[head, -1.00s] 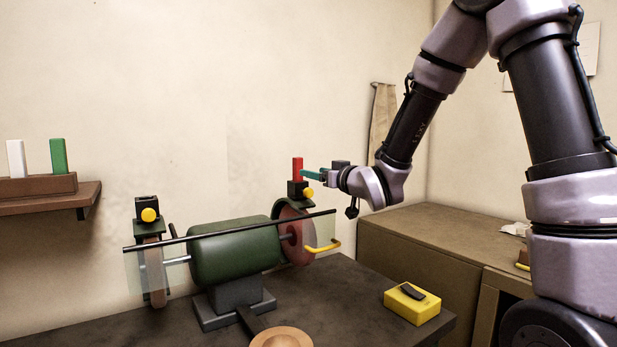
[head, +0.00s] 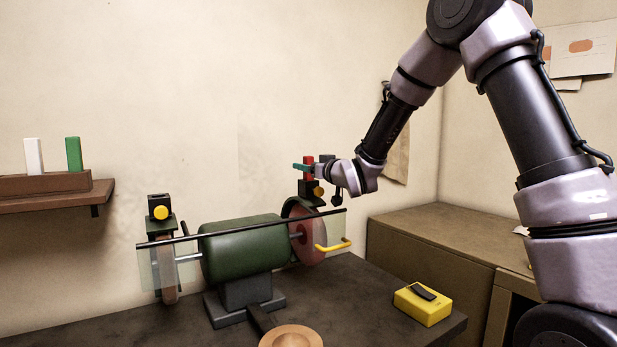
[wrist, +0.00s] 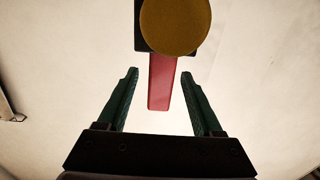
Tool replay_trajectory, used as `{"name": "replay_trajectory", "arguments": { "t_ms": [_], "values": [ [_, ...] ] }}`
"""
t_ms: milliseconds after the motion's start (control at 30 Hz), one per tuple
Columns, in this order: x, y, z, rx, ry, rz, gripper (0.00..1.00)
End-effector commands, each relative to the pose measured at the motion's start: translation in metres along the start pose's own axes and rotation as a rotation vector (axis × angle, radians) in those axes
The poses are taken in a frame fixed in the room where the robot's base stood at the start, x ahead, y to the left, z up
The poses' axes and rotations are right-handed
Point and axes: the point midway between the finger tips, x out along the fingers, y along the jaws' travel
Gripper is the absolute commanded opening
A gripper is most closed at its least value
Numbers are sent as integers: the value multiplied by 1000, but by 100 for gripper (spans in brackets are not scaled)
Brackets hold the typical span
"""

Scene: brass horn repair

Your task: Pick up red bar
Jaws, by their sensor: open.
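The red bar (head: 308,159) stands upright in a black holder (head: 306,188) with a yellow knob, above the grinder's right wheel. My gripper (head: 301,167) is at the bar's height, with a teal finger crossing the bar in the head view. In the wrist view the red bar (wrist: 161,85) hangs down from the holder and knob (wrist: 176,22), since the picture is inverted. The two teal fingers of my gripper (wrist: 160,73) are apart, one on each side of the bar, with visible gaps. The other fingertip is mostly hidden in the head view.
The green bench grinder (head: 241,247) has a long dark rod (head: 240,229) and clear shields below my gripper. A second holder (head: 159,207) stands empty at left. A shelf block (head: 40,185) holds white and green bars. A yellow box (head: 423,305) lies at the bench's right.

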Motion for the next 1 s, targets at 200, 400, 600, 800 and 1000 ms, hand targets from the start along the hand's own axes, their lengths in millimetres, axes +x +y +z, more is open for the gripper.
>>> {"name": "replay_trajectory", "arguments": {
  "t_ms": [200,400,600,800,1000],
  "values": [
    [0,0,0,0,0,0,14],
    [0,0,0,0,1,0,0],
    [0,0,-6,-1,3,0,0],
    [-1,1,-42,-1,7,1,0],
    [-1,0,-80,-1,5,1,0]
  ]
}}
